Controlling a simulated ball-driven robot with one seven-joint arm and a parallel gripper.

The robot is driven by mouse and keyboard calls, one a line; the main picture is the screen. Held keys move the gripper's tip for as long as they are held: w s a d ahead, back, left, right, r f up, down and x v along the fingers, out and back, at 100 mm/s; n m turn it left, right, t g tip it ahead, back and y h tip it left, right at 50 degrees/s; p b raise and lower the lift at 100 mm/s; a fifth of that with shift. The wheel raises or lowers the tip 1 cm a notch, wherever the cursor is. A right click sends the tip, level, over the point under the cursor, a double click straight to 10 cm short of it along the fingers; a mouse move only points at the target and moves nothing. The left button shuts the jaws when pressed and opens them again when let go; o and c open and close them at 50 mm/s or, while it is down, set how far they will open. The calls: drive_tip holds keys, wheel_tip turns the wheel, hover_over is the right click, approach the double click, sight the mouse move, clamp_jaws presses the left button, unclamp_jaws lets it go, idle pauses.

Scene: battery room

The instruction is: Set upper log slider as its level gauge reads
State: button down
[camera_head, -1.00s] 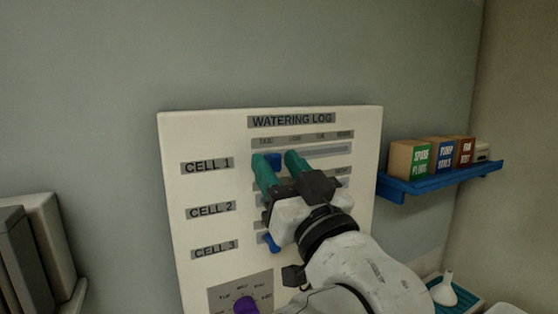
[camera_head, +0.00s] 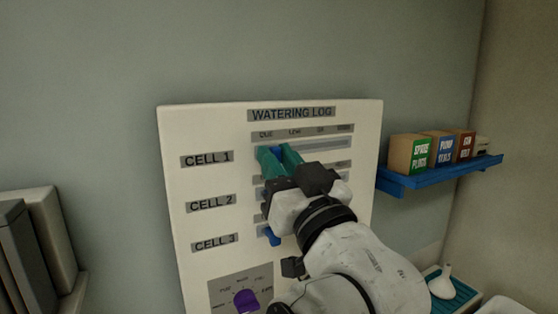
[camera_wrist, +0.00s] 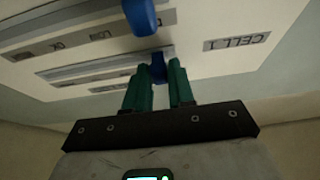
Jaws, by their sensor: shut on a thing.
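The white watering log board (camera_head: 200,130) hangs on the wall, with rows labelled CELL 1, CELL 2 and CELL 3. My gripper (camera_head: 279,158) is at the CELL 1 row. Its green fingers are shut on the blue upper slider (camera_head: 276,150), near the left end of its slot. In the wrist view the upper slider (camera_wrist: 158,70) shows between the fingertips (camera_wrist: 158,78). Another blue slider (camera_wrist: 140,16) is at the top of the wrist view. The CELL 3 slider (camera_head: 272,237) shows below my gripper. The middle row is largely hidden. No level gauge is clearly visible.
A purple knob (camera_head: 245,300) is on a grey dial plate low on the board. A blue shelf (camera_head: 440,178) with labelled boxes stands to the right. A white funnel (camera_head: 443,284) stands at the lower right. Grey casings (camera_head: 40,245) are at the left.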

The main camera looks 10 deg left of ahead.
drive_tip(key=w+d, duration=0.3)
drive_tip(key=d, duration=0.2)
drive_tip(key=w+d+b, duration=0.1)
drive_tip(key=w+d, duration=0.1)
drive_tip(key=d, duration=0.1)
drive_tip(key=shift+w+d, duration=0.15)
drive_tip(key=shift+w, duration=0.15)
drive_tip(key=c, duration=1)
unclamp_jaws()
drive_tip(key=shift+c, duration=0.2)
drive_tip(key=shift+s+d+f, duration=0.25)
drive_tip(key=shift+s+d, duration=0.05)
drive_tip(key=shift+s, duration=0.05)
drive_tip(key=b+v, duration=0.3)
drive_tip(key=v, duration=0.6)
drive_tip(key=shift+s+d, duration=0.15)
drive_tip(key=shift+s, duration=0.2)
